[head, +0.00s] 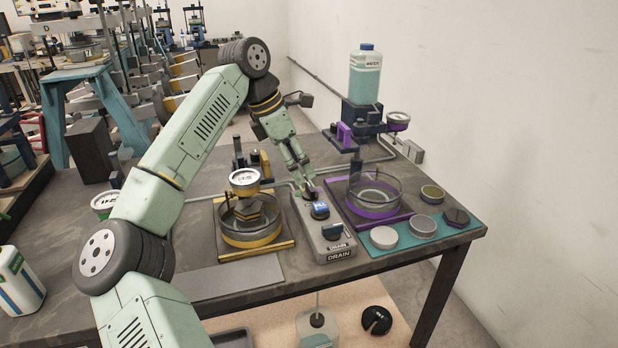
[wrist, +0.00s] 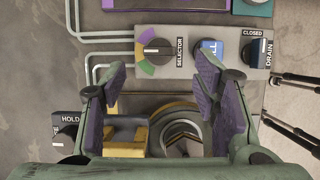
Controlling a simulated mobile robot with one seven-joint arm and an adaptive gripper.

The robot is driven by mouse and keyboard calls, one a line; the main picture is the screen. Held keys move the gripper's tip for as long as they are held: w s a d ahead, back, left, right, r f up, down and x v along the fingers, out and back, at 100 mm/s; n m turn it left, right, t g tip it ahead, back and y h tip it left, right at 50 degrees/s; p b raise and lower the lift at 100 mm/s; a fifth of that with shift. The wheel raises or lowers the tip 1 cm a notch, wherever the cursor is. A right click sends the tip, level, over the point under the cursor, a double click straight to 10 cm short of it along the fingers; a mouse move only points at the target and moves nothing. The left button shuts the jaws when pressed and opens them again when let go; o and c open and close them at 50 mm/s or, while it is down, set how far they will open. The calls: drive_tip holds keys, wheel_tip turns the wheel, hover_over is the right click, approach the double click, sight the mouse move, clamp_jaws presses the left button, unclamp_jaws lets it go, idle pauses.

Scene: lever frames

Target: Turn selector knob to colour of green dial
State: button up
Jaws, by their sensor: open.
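The selector knob (wrist: 157,47) is a dark round knob on the grey control panel (wrist: 187,62) in the wrist view. Its white mark appears to point left, toward the yellow part of a purple, yellow and green arc (wrist: 146,68). In the head view, the green-rimmed dial (head: 104,202) stands at the left, partly hidden by my arm. My gripper (wrist: 162,85) is open and empty, its fingers apart below the knob in the wrist picture. In the head view, my gripper (head: 307,187) is at the far end of the panel; it hides the knob there.
A blue switch (wrist: 209,49) and a drain knob (wrist: 256,51) sit beside the selector. A yellow-rimmed dial (head: 244,178) stands over a yellow basin left of the panel. A glass bowl in a purple tray (head: 358,215) and a purple-rimmed dial (head: 398,119) stand right.

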sight(310, 186)
drive_tip(key=p+x, duration=0.1)
drive_tip(key=x, duration=0.5)
drive_tip(key=shift+w+d, duration=0.1)
drive_tip(key=c, duration=1.2)
drive_tip(key=shift+o, duration=0.2)
